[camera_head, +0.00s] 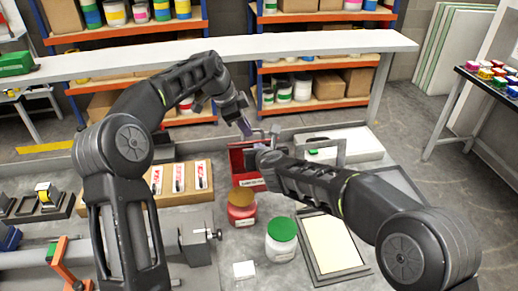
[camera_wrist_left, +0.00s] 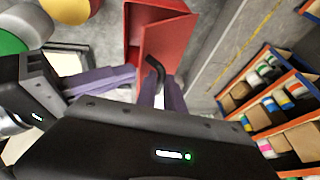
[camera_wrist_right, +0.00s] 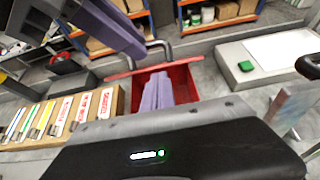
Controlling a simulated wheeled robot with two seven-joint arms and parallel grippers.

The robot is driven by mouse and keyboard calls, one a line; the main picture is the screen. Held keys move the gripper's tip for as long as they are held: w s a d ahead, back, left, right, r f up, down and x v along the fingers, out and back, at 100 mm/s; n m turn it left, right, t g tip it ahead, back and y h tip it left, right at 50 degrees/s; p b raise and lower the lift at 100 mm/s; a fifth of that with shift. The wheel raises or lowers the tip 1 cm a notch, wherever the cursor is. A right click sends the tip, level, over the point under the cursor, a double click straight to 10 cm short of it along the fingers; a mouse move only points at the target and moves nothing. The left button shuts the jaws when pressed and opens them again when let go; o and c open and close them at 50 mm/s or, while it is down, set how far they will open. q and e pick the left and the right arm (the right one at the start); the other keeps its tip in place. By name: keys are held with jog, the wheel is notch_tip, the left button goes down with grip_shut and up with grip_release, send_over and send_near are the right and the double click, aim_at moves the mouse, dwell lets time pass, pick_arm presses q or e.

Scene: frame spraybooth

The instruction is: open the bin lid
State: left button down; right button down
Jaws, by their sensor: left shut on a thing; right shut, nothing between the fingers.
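The red bin (camera_head: 240,160) stands in the middle of the worktable, with a pale label on its front. Its lid appears tilted up, with the red inside showing in the right wrist view (camera_wrist_right: 183,78). My left gripper (camera_head: 246,128) is shut on the dark bent lid handle (camera_wrist_left: 155,70) at the bin's far side. My right gripper (camera_head: 265,151) is shut and empty. Its fingers (camera_wrist_right: 160,92) overlap the bin's opening in the right wrist view; whether they touch the lid, I cannot tell. My right arm hides part of the bin in the head view.
A brown-lidded red jar (camera_head: 241,207) and a green-lidded jar (camera_head: 281,238) stand in front of the bin. A framed panel (camera_head: 328,246) lies to their right. A box with red-and-white items (camera_head: 182,180) is left. A raised shelf (camera_head: 300,43) runs behind.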

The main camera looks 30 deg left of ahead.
pick_arm(q)
jog(key=shift+s+a+f, duration=0.15)
jog(key=shift+a+f, duration=0.25)
jog(key=shift+a, duration=0.1)
jog(key=shift+d+f, duration=0.15)
jog(key=shift+f, duration=0.05)
pick_arm(e)
jog(key=shift+w+a+r, duration=0.35)
jog(key=shift+w+r, duration=0.25)
jog(key=shift+r, duration=0.25)
pick_arm(q)
jog(key=c, duration=1.5)
grip_release()
jog(key=shift+a+r, duration=0.2)
jog(key=shift+r, duration=0.4)
pick_arm(e)
jog(key=shift+w, duration=0.25)
pick_arm(q)
jog(key=v, duration=1.1)
jog(key=shift+d+r, duration=0.2)
jog(key=shift+r, duration=0.2)
pick_arm(e)
jog(key=shift+s+a+f, duration=0.2)
jog(key=shift+s+f, duration=0.05)
jog(key=shift+f, duration=0.05)
